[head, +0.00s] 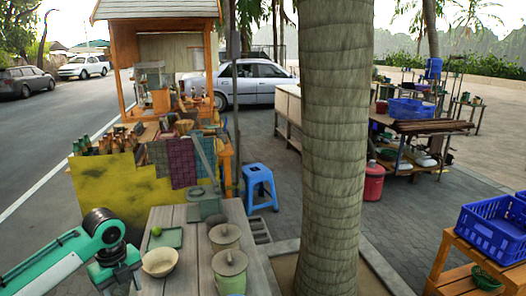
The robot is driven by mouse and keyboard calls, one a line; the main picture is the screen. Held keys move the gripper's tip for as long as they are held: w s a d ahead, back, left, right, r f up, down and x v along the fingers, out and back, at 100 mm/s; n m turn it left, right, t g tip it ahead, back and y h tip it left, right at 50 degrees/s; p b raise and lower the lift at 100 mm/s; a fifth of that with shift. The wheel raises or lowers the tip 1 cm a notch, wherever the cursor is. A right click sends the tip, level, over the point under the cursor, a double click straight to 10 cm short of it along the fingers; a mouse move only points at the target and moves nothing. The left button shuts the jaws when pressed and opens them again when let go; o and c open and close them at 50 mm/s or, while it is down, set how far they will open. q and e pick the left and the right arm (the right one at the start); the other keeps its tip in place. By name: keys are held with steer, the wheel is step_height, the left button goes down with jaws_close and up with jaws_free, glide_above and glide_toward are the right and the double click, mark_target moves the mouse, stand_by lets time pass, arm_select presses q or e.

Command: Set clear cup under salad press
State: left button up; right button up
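A grey press-like device (205,200) with a long slanted lever stands at the far end of the grey plank table (185,213) in the head view; it may be the salad press. I cannot make out a clear cup anywhere. My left gripper (122,284) is low at the left edge of the table, beside a beige bowl (159,264). Its fingers are too small and partly cut off to tell whether they are open. My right gripper is not in view.
A green tray (170,240) with a lime (156,231) lies near the bowl. A yellow-clothed stall (112,187) is beyond.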

arm_select(q)
steer(key=shift+s+d+n, duration=0.45)
steer(key=shift+s+n, duration=0.15)
steer(key=shift+n, duration=0.1)
steer(key=shift+s+d+n, duration=0.2)
steer(key=shift+d+n, duration=0.15)
steer(key=shift+n, duration=0.15)
steer(key=s+d+f+n, duration=0.3)
steer(key=s+d+n, duration=0.8)
steer(key=n, duration=1.2)
steer(key=shift+s+d+f, duration=0.2)
steer(key=shift+d+f, duration=0.1)
steer(key=shift+d, duration=0.1)
